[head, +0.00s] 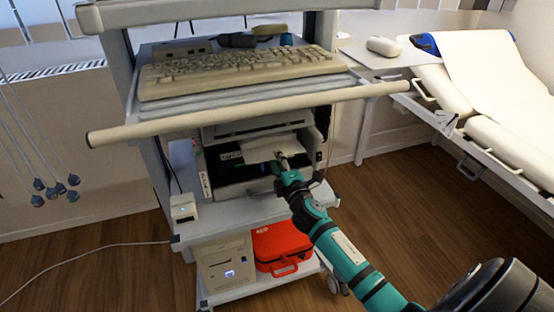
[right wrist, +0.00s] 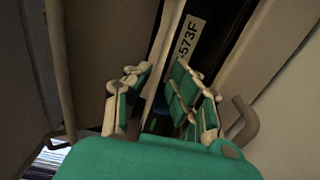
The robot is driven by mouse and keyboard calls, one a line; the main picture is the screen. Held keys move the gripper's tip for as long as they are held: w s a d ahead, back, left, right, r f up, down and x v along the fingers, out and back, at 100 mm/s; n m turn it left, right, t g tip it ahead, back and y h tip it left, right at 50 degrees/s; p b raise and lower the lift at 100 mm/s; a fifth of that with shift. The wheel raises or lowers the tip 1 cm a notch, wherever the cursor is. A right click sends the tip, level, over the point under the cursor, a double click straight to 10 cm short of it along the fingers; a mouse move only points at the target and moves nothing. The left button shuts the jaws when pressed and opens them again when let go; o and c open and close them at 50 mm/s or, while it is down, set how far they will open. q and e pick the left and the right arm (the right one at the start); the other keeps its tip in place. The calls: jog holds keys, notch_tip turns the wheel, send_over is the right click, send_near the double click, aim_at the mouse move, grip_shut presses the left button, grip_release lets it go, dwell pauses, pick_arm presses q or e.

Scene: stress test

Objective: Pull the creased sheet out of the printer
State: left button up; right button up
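The printer (head: 208,178) stands on the cart's middle shelf under the keyboard. A pale sheet (head: 258,153) sticks out of its front; its creases are too small to make out. My right gripper (head: 281,161) is at the sheet's front edge. In the right wrist view a thin pale strip, apparently the sheet edge-on (right wrist: 163,62), runs between the fingers of the right gripper (right wrist: 160,80). The fingers stand apart with gaps beside the strip, so the gripper looks open around it. My left gripper is not in view.
A keyboard (head: 240,73) lies on the shelf above, with a long handle bar (head: 250,112) in front. A red case (head: 283,246) and a beige box (head: 226,262) stand on the bottom shelf. A bed (head: 490,135) stands at right. A cable crosses the floor at left.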

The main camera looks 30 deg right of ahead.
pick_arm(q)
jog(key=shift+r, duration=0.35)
pick_arm(e)
jog(key=shift+w+d, duration=0.1)
jog(key=shift+w, duration=0.6)
grip_shut()
jog(key=shift+r, duration=0.2)
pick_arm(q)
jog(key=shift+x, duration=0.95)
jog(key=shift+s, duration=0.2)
